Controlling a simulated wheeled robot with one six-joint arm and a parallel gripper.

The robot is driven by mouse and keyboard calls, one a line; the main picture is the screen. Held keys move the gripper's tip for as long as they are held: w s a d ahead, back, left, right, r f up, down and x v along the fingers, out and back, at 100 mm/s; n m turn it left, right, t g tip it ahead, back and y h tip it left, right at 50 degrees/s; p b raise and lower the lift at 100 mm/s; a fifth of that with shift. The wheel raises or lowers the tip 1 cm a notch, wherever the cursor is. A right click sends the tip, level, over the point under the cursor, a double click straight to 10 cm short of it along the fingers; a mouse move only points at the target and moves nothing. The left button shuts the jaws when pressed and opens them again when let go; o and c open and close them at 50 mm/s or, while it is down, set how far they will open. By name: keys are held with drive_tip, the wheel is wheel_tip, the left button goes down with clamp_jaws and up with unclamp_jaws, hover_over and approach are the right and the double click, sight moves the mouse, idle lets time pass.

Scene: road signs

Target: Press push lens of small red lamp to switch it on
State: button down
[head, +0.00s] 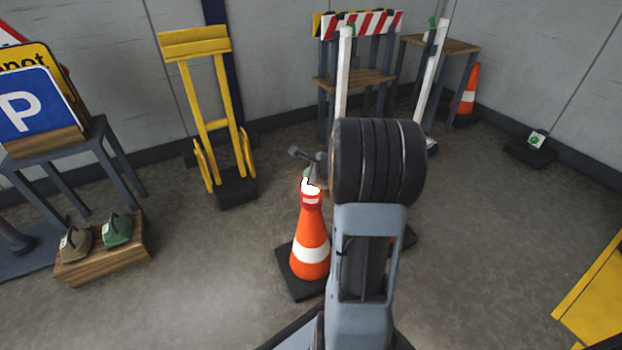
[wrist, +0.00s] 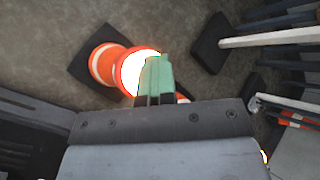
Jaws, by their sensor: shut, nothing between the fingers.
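An orange cone (head: 311,225) with a white band stands on a dark square base left of my arm. At its top is a small red lamp (head: 311,199) with a bright, glowing white face. In the wrist view the lamp's white face (wrist: 136,72) is ringed in orange-red, with the cone (wrist: 104,64) beyond it. My gripper (head: 307,174) is at the top of the lamp. In the wrist view its shut, pale green fingers (wrist: 158,72) overlap the right edge of the white face and hold nothing. Whether they touch it I cannot tell.
A yellow hand truck (head: 217,125) stands by the back wall. A white post (head: 343,75) and striped barrier (head: 365,24) are behind my arm. A wooden block (head: 105,262) carries two lamp-like items at left. Another cone (head: 468,90) stands at back right.

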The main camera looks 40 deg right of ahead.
drive_tip(key=shift+s+a+f, duration=0.15)
drive_tip(key=shift+s+f, duration=0.15)
drive_tip(key=shift+f, duration=0.5)
drive_tip(key=r+p, duration=0.5)
drive_tip(key=r, duration=0.1)
drive_tip(key=shift+w+r, duration=0.2)
